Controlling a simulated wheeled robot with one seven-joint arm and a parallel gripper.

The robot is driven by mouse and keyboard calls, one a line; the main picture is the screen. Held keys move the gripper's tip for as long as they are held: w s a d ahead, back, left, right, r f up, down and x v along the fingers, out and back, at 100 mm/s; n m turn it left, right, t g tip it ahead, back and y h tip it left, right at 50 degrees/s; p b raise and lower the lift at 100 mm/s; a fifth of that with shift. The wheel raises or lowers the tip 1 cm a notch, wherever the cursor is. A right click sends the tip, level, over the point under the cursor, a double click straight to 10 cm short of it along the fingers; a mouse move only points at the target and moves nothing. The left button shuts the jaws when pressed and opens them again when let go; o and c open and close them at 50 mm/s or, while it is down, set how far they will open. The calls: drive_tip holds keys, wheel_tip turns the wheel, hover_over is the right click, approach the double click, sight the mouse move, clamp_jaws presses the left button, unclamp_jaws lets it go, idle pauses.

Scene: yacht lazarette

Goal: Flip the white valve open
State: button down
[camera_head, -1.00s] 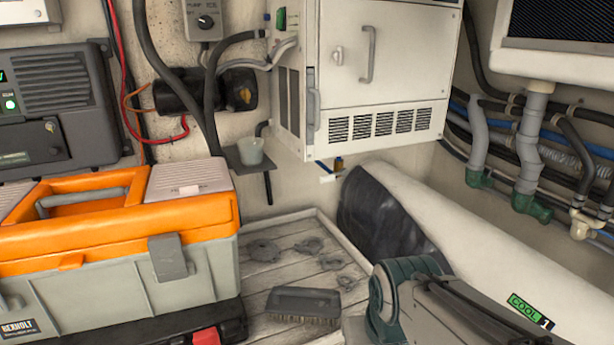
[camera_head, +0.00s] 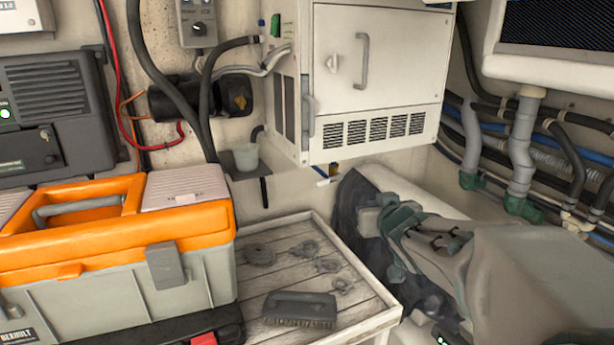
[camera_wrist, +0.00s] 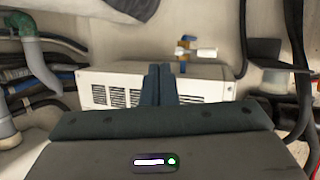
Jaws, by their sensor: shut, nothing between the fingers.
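The white valve handle (camera_head: 326,181) is small and sits beneath the white cabinet, beside a brass-coloured fitting (camera_head: 334,170) and a thin blue piece. In the wrist view the white handle (camera_wrist: 207,53) shows above and right of my fingertips, with the brass fitting (camera_wrist: 187,43) to its left. My gripper (camera_wrist: 159,70) has its two dark fingers together, with nothing between them. The fingers look apart from the handle. In the head view my arm is at the lower right, with its wrist end below and right of the valve.
The white cabinet (camera_head: 375,85) hangs just above the valve. A small cup (camera_head: 245,156) stands on a bracket to the left. A slatted tray (camera_head: 350,296) holds a brush (camera_head: 300,308). An orange-topped toolbox (camera_head: 110,240) is at left. Pipes (camera_head: 522,150) line the right wall.

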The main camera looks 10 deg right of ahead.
sight(327, 161)
drive_tip(key=w+a+r+n+t+y, duration=0.2)
drive_tip(key=w+a+r+n+y, duration=0.1)
drive_tip(key=r+y, duration=0.2)
drive_tip(key=shift+y+p, duration=0.3)
drive_tip(key=shift+y, duration=0.3)
drive_tip(key=shift+a, duration=0.1)
drive_tip(key=p+x, duration=0.1)
drive_tip(key=x, duration=0.9)
drive_tip(key=shift+w, duration=0.1)
drive_tip(key=shift+w+a+f, duration=0.1)
drive_tip(key=shift+w+f, duration=0.05)
drive_tip(key=shift+f, duration=0.8)
drive_tip(key=shift+w+f, duration=0.1)
drive_tip(key=shift+f, duration=0.9)
